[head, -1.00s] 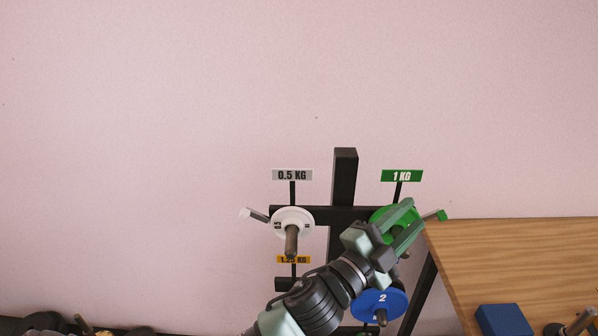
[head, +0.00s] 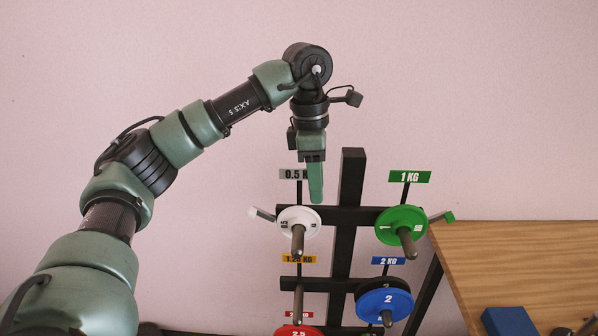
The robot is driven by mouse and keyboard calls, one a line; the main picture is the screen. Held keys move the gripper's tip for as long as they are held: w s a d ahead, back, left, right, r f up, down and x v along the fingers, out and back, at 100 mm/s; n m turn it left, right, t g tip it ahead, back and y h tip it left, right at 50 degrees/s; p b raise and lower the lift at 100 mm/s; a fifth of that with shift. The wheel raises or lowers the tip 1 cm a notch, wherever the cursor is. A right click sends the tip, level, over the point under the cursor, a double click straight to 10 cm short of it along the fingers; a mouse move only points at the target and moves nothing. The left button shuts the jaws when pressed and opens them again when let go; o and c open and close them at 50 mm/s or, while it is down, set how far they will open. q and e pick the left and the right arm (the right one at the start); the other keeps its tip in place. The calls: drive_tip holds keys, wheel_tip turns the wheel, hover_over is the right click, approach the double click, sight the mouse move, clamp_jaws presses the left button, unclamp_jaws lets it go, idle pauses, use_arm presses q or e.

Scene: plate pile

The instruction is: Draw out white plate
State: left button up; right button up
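My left gripper (head: 316,200) points down just above the white plate, in front of the sign. Its fingers show edge-on as one green finger, so its opening cannot be judged. Nothing shows held in it. I cannot tell whether the fingertips touch the plate rim. My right gripper is out of view.
A green plate (head: 392,232) hangs right of the white one. A blue plate (head: 375,305) and a red plate (head: 290,331) hang lower. The rack post (head: 351,175) stands close right of my gripper. A wooden table (head: 520,255) with a blue block (head: 508,322) is at right.

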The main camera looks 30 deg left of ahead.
sight(299, 207)
use_arm(q)
drive_tip(key=a, duration=0.1)
drive_tip(key=a+r, duration=0.1)
drive_tip(key=a+y, duration=0.1)
drive_tip(key=shift+s+a+r, duration=0.25)
drive_tip(key=shift+s+r, duration=0.1)
drive_tip(key=shift+s, duration=0.05)
drive_tip(key=shift+a+f+n, duration=0.15)
drive_tip(key=shift+f+n, duration=0.05)
drive_tip(key=shift+n, duration=0.1)
wheel_tip(299, 207, down, 7)
drive_tip(key=shift+f+p, duration=0.15)
drive_tip(key=shift+p, duration=0.85)
clamp_jaws()
drive_tip(key=shift+w, duration=0.1)
